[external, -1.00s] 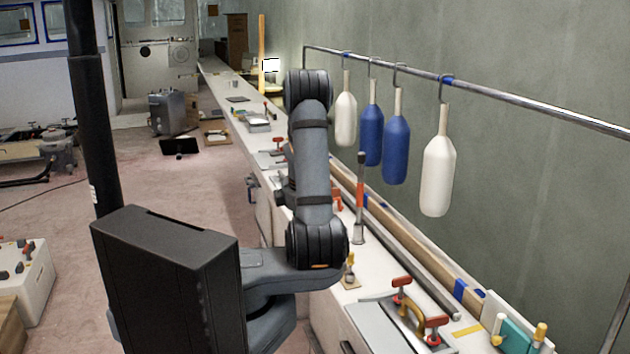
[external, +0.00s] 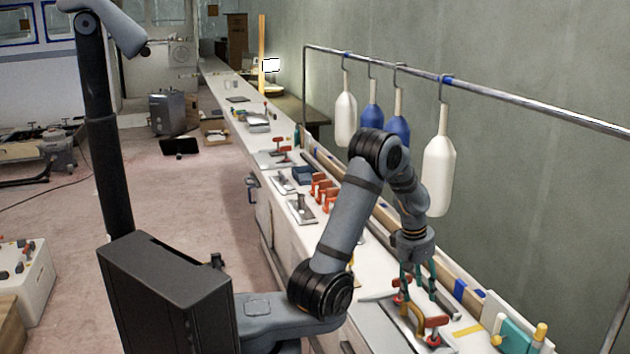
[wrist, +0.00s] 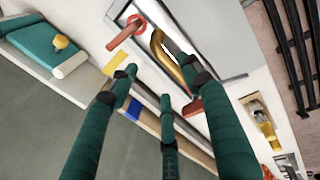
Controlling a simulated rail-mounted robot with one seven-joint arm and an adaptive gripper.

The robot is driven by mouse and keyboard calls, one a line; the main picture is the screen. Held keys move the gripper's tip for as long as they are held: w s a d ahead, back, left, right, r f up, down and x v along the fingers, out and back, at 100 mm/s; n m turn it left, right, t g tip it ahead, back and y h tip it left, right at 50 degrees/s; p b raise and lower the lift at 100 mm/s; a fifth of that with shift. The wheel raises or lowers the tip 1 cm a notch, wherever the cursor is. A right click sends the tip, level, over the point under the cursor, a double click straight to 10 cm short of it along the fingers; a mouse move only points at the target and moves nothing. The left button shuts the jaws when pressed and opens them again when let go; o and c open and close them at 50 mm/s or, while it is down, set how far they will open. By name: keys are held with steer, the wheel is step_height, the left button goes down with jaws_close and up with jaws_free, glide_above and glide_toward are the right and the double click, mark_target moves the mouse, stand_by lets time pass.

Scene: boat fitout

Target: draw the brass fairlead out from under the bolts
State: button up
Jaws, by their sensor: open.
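The brass fairlead (external: 411,318) is a curved golden piece on a grey plate (external: 377,334) at the front of the bench. Red-handled bolts stand at its two ends, a far one (external: 401,297) and a near one (external: 437,323). My gripper (external: 418,288) points down, open and empty, above and just behind the far bolt. In the wrist view the fairlead (wrist: 166,58) lies beyond the teal fingers (wrist: 163,86), partly hidden by one, with a red bolt (wrist: 127,32) on its left and another (wrist: 193,107) below it. I see no contact with the fairlead.
A teal and white block with a yellow knob (external: 520,333) lies to the right. White and blue bottle-shaped fenders (external: 438,175) hang from a rail (external: 500,95) close behind my arm. Tools and red clamps (external: 322,187) stand farther along the bench.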

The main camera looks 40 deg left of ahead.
mark_target(419, 310)
steer(key=f, duration=0.3)
steer(key=w+f, duration=0.1)
steer(key=f, duration=0.2)
steer(key=d+f, duration=0.1)
steer(key=f, duration=0.2)
steer(key=shift+w+f+b, duration=0.35)
steer(key=shift+b, duration=0.05)
steer(key=shift+c, duration=1.3)
jaws_close()
steer(key=shift+s+a, duration=0.1)
steer(key=shift+s+a+b, duration=0.9)
steer(key=shift+s+b, duration=0.2)
steer(key=shift+s, duration=0.15)
steer(key=shift+s+a+b, duration=0.95)
steer(key=shift+s+b, duration=0.15)
steer(key=shift+s, duration=0.1)
steer(key=shift+s+a+b, duration=0.9)
steer(key=shift+s+b, duration=0.2)
steer(key=shift+s, duration=0.15)
steer(key=shift+o, duration=0.9)
jaws_free()
steer(key=shift+s+r, duration=0.1)
steer(key=shift+o, duration=0.2)
steer(key=shift+r, duration=0.1)
